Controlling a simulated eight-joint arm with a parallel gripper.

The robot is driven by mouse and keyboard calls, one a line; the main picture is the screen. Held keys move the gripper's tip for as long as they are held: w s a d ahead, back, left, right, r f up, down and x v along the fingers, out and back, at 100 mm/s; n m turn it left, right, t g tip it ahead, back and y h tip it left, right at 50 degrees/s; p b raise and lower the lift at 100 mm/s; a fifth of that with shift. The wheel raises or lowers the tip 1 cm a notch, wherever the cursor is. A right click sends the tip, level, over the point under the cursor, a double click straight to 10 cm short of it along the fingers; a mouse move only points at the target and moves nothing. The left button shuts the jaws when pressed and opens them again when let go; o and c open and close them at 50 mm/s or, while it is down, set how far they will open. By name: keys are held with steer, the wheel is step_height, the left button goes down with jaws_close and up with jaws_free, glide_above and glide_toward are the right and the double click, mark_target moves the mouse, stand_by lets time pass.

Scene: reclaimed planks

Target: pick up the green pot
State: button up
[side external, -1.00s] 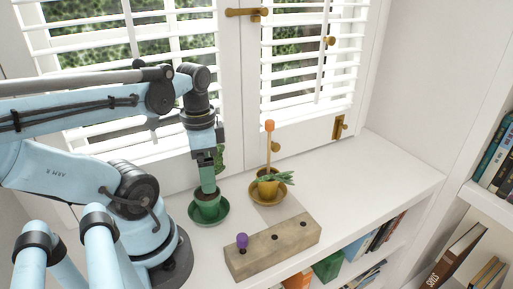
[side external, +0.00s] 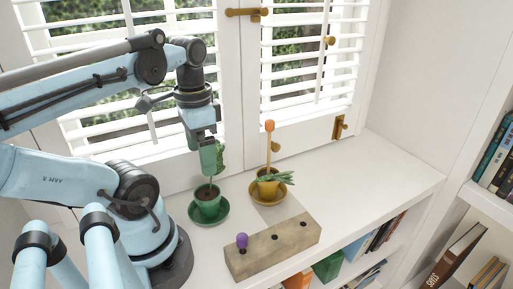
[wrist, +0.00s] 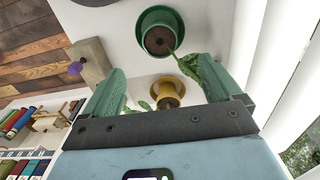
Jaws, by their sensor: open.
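The green pot (side external: 207,204) stands upright in a green saucer (side external: 222,218) on the white shelf top, holding dark soil and a plant with a thin stem and green leaves. My gripper (side external: 209,174) is above the pot, open and empty, pointing down, with green fingers. In the wrist view the fingers (wrist: 160,75) are spread wide and the green pot (wrist: 160,38) shows beyond their tips, not between them. The plant's leaves (wrist: 185,65) show close to the right finger, and I cannot tell whether they touch.
A yellow pot (side external: 268,185) with a plant and an orange-tipped stick stands right of the green pot. A wooden block (side external: 285,240) with holes and a purple knob (side external: 242,240) lies in front. Shuttered windows close off the back. The shelf top's right side is clear.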

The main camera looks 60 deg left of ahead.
steer(key=n+h, duration=0.1)
steer(key=n, duration=0.2)
glide_above(213, 191)
steer(key=f, duration=0.6)
steer(key=shift+s+a, duration=0.2)
steer(key=shift+s, duration=0.05)
steer(key=shift+w+f, duration=0.15)
steer(key=shift+f, duration=0.7)
steer(key=shift+w+f, duration=0.1)
steer(key=shift+f, duration=0.75)
steer(key=shift+d+f, duration=0.1)
steer(key=shift+f, duration=0.9)
steer(key=c, duration=1.5)
steer(key=shift+o, duration=0.2)
